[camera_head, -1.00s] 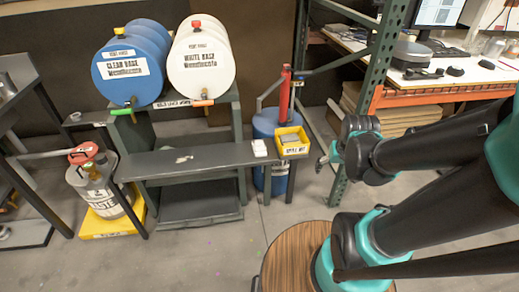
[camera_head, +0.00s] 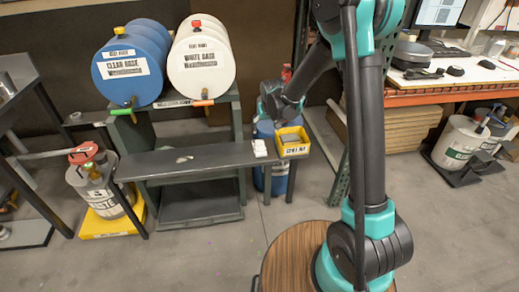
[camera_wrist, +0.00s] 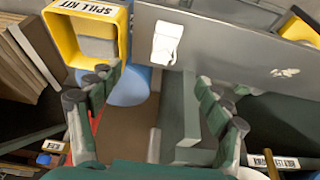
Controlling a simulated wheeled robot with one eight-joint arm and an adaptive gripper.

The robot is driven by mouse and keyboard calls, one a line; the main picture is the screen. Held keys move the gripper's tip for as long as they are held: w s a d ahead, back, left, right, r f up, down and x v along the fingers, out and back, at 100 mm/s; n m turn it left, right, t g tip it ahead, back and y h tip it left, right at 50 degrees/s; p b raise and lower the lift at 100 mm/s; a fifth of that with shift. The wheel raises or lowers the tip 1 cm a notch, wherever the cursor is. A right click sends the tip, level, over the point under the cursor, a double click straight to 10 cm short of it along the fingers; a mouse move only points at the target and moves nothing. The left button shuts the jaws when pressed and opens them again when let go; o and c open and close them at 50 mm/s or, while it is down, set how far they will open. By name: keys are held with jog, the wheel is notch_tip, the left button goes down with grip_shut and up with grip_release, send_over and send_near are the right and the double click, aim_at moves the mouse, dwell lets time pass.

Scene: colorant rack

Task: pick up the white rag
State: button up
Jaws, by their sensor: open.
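The white rag (camera_head: 260,148) looks like a small folded white piece at the right end of the dark shelf top, just left of the yellow spill kit bin (camera_head: 292,142). In the head view my wrist hangs near the bin and rag; the fingertips are hard to make out there.
The spill kit bin (camera_wrist: 122,35) is close to my left-hand fingers in the wrist view. A blue drum (camera_head: 130,65) and a white drum (camera_head: 200,60) lie on the rack above. A small pale patch (camera_head: 185,159) marks the shelf top. A green post stands to the right.

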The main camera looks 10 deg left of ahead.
jog(key=a+f, duration=0.1)
jog(key=a, duration=0.1)
send_over(260, 146)
jog(key=s, duration=0.3)
jog(key=f, duration=1.1)
jog(key=shift+d, duration=0.35)
jog(key=w+f, duration=0.2)
jog(key=f, duration=0.1)
jog(key=shift+w+a+f, duration=0.25)
jog(key=shift+a, duration=0.1)
jog(key=shift+w+f, duration=0.2)
jog(key=shift+f, duration=0.35)
jog(key=shift+f, duration=0.25)
jog(key=shift+c, duration=0.3)
jog(key=c, duration=1.2)
jog(key=shift+r, duration=0.1)
